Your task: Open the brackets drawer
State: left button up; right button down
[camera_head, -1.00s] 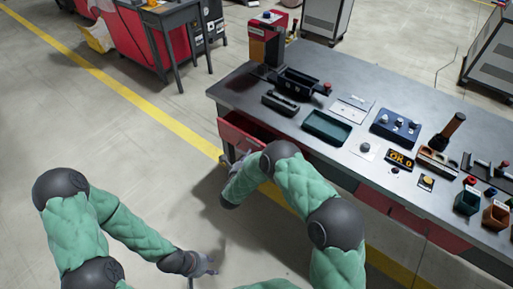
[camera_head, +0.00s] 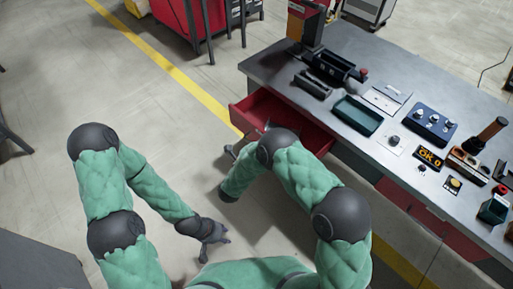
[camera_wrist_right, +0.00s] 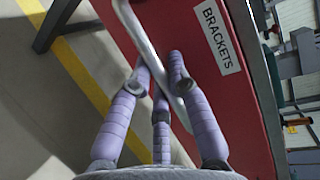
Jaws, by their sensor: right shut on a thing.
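The brackets drawer (camera_head: 262,107) is red and stands pulled out from the left end of the workbench; its inside shows in the head view. In the right wrist view its red front (camera_wrist_right: 190,40) bears a white BRACKETS label (camera_wrist_right: 217,35) and a pale metal bar handle (camera_wrist_right: 140,35). My right gripper (camera_wrist_right: 160,83) is shut on this handle, its purple fingers around the bar. In the head view my right arm hides part of the drawer and most of that gripper. My left gripper (camera_head: 214,238) hangs open and empty over the floor, away from the bench.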

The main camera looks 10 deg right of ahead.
jog(key=c, duration=1.2)
grip_release()
jog(key=shift+o, duration=0.2)
jog(key=v, duration=0.7)
jog(key=shift+s, duration=0.2)
jog(key=shift+a, duration=0.1)
